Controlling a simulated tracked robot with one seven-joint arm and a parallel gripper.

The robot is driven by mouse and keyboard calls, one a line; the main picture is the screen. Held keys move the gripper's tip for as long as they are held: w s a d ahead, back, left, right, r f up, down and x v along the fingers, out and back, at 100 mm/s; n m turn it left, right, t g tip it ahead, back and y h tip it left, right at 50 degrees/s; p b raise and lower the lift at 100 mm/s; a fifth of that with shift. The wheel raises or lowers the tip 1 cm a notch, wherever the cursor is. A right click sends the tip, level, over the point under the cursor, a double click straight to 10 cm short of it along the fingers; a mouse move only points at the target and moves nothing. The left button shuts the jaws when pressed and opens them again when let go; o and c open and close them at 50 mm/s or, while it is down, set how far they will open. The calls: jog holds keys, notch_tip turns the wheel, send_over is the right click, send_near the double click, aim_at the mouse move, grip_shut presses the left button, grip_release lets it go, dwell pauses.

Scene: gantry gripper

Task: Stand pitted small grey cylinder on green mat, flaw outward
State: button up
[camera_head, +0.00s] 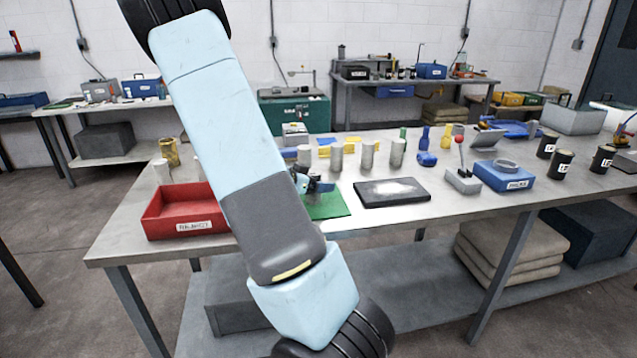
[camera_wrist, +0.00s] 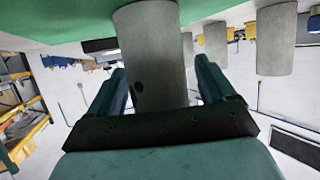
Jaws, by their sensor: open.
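The pitted grey cylinder (camera_wrist: 152,50) stands upright on the green mat (camera_wrist: 65,18) in the wrist view, which shows the scene upside down. Its dark round pit (camera_wrist: 138,87) faces my wrist camera, a little left of its middle. My gripper (camera_wrist: 160,85) is open, with one finger on each side of the cylinder and a narrow gap at the right finger. In the head view, my gripper (camera_head: 317,186) is low over the green mat (camera_head: 328,207), partly hidden by my arm. I cannot make out the pitted cylinder there.
Other grey cylinders (camera_head: 368,153) stand behind the mat. A red bin (camera_head: 180,212) is at the left, and a dark pad (camera_head: 392,192) lies right of the mat. A joystick box (camera_head: 462,181) and a blue box (camera_head: 503,177) stand farther right. The table's front edge is near.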

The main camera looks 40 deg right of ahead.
jog(key=shift+a+r, duration=0.1)
jog(key=shift+r, duration=0.1)
jog(key=v, duration=0.7)
jog(key=shift+a, duration=0.1)
jog(key=shift+r, duration=0.15)
